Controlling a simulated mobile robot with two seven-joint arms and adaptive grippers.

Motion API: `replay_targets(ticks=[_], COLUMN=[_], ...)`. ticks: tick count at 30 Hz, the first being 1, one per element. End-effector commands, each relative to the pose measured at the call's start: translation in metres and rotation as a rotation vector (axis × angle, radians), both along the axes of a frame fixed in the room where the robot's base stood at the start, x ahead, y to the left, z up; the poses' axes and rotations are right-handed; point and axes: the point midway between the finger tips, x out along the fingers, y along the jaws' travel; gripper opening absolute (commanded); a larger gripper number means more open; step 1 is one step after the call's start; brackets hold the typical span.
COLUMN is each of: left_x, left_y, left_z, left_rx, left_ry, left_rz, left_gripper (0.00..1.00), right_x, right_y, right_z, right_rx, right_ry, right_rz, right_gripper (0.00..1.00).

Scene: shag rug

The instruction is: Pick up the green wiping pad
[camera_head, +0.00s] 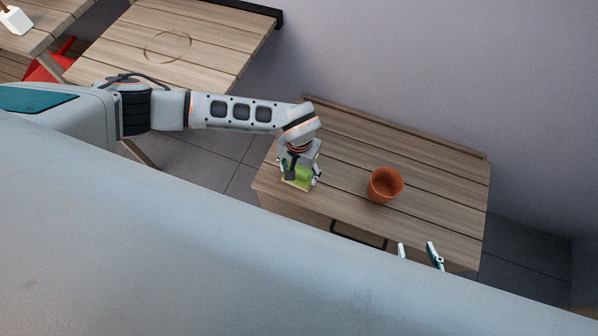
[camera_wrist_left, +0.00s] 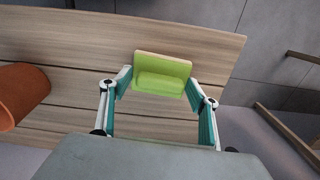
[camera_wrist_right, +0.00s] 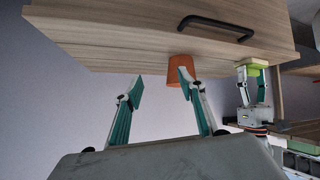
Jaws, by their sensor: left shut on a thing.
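The green wiping pad (camera_head: 297,181) is at the left end of the wooden table, with my left gripper (camera_head: 299,177) over it. In the left wrist view the pad (camera_wrist_left: 162,75), a bright green block with a paler edge, sits between the two fingertips, and the gripper is shut on it. Whether the pad touches the tabletop is hard to tell. It also shows at the fingertips of my left gripper in the right wrist view (camera_wrist_right: 252,64). My right gripper (camera_head: 418,252) is open and empty, in front of the table's near edge and low beside it.
An orange-brown pot (camera_head: 385,185) stands on the wooden table (camera_head: 440,208), to the right of the pad. The table front has a black handle (camera_wrist_right: 217,27). Another wooden table (camera_head: 205,45) stands at the upper left, with a red object (camera_head: 48,66) near it.

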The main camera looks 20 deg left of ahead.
Motion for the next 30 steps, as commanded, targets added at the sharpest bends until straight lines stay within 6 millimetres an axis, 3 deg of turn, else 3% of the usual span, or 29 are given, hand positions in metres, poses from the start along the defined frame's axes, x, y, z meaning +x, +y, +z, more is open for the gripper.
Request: replay_targets(ticks=[5,10,21,30], left_x=[0.001,0.003,0.003,0.001], left_y=[0.000,0.000,0.001,0.000], left_z=[0.011,0.037,0.136,0.188], left_rx=[0.001,0.000,0.001,0.001], left_ry=[-0.003,-0.008,-0.010,-0.003], left_rz=[0.001,-0.001,-0.002,0.000], left_gripper=[0.39,0.39,0.39,0.39], right_x=[0.001,0.006,0.003,0.005], right_y=[0.002,0.001,-0.002,0.001], right_z=[0.005,0.013,0.021,0.029], right_rx=[0.006,0.006,0.010,0.024], right_ry=[-0.004,-0.017,-0.010,-0.017], right_rz=[-0.006,-0.009,-0.016,-0.016], right_gripper=[0.40,0.40,0.40,0.40])
